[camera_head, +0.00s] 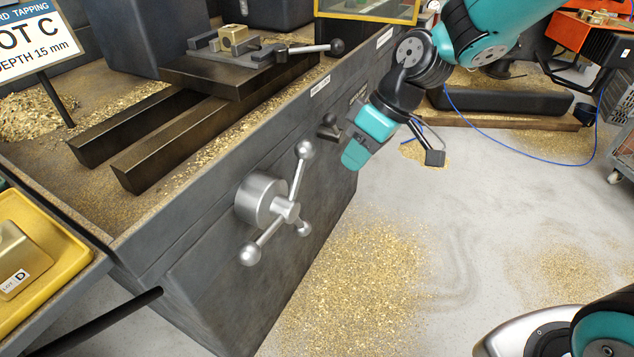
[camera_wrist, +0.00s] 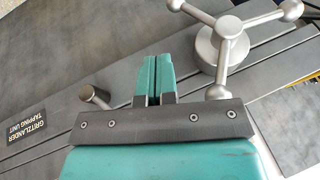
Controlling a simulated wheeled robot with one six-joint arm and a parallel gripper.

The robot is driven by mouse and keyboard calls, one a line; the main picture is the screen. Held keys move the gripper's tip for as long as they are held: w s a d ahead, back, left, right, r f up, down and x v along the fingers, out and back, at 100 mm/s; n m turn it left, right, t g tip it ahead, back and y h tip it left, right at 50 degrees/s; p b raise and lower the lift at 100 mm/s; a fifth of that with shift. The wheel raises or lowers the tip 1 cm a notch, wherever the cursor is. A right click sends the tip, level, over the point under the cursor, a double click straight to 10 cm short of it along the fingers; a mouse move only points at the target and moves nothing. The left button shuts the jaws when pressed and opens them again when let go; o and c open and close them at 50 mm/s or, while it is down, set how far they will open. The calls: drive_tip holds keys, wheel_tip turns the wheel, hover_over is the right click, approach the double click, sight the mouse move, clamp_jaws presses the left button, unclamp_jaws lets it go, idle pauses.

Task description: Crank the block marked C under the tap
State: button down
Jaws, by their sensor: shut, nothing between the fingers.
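A crank (camera_head: 265,203) with ball-ended spokes on a round silver hub sticks out from the front of the dark machine. It also shows in the wrist view (camera_wrist: 222,45), ahead and to the right of the fingers. A brass block (camera_head: 236,36) sits in a vise (camera_head: 270,55) on a carriage above two dark rails; I cannot read a mark on it. My gripper (camera_head: 352,158) is shut and empty, with teal fingers pointing down, right of the crank and apart from it. Its shut fingers (camera_wrist: 154,65) show in the wrist view. No tap is clearly visible.
A small knobbed lever (camera_head: 329,124) stands on the machine front beside my gripper. A yellow tray (camera_head: 75,240) at left holds a block marked LOT D (camera_head: 18,258). A sign (camera_head: 38,40) ending in "OT C" stands at upper left. The chip-strewn floor on the right is mostly open.

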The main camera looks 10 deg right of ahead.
drive_tip(key=b+x, duration=0.2)
drive_tip(key=x, duration=1.1)
drive_tip(key=shift+s+a, duration=0.25)
drive_tip(key=shift+a, duration=0.1)
drive_tip(key=shift+a+f, duration=0.1)
drive_tip(key=shift+f, duration=0.05)
